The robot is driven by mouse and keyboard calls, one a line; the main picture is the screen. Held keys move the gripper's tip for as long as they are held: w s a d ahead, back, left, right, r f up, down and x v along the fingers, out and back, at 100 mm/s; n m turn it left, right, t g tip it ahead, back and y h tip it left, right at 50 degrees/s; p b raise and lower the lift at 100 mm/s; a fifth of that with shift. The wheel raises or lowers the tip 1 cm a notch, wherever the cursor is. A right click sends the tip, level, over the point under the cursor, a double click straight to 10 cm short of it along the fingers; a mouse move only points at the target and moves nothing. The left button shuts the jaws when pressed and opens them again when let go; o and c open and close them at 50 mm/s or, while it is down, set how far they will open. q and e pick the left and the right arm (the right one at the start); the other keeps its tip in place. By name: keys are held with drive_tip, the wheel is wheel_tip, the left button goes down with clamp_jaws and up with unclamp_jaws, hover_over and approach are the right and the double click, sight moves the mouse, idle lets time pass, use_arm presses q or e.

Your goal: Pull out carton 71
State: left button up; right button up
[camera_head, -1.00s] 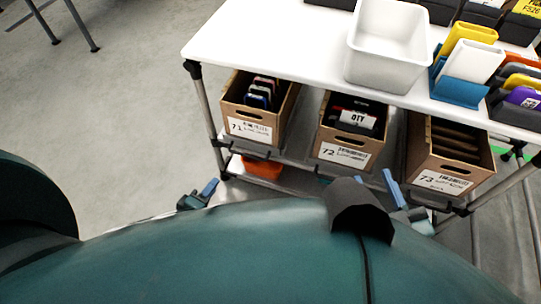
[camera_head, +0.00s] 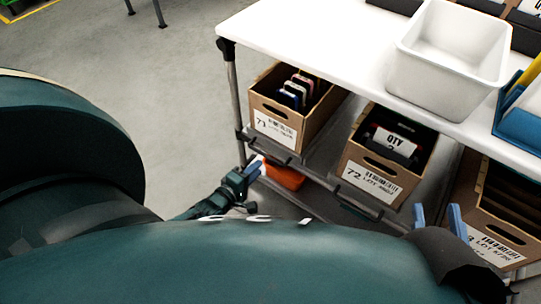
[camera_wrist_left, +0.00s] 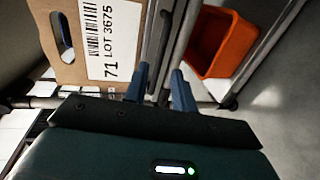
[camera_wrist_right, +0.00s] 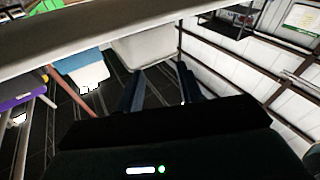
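Carton 71 (camera_head: 284,107) is a brown cardboard box on the tilted shelf under the white tabletop, with a white label and an oval hand hole in front. It holds several upright items. In the left wrist view carton 71 (camera_wrist_left: 68,73) fills the upper left, its label reading "71 LOT 3675". My left gripper (camera_head: 252,170) is open below the carton's front, near the shelf's front edge. In its wrist view the fingertips (camera_wrist_left: 158,80) point at the dark rail beside the label, and contact cannot be judged. My right gripper (camera_head: 438,217) is open, in front of carton 73, apparently empty.
Carton 72 (camera_head: 376,165) stands to the right of carton 71, and carton 73 (camera_head: 504,232) is further right, partly hidden. An orange bin (camera_head: 284,176) sits on a lower level. A white tub (camera_head: 452,78) stands on the tabletop (camera_head: 310,38).

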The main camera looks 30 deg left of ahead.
use_arm(q)
drive_tip(key=b+x, duration=0.2)
drive_tip(key=x, duration=0.5)
drive_tip(key=shift+w+d+f+b, duration=0.1)
drive_tip(key=shift+w+d+b, duration=0.05)
drive_tip(key=shift+w+b, duration=0.2)
drive_tip(key=shift+c, duration=0.3)
clamp_jaws()
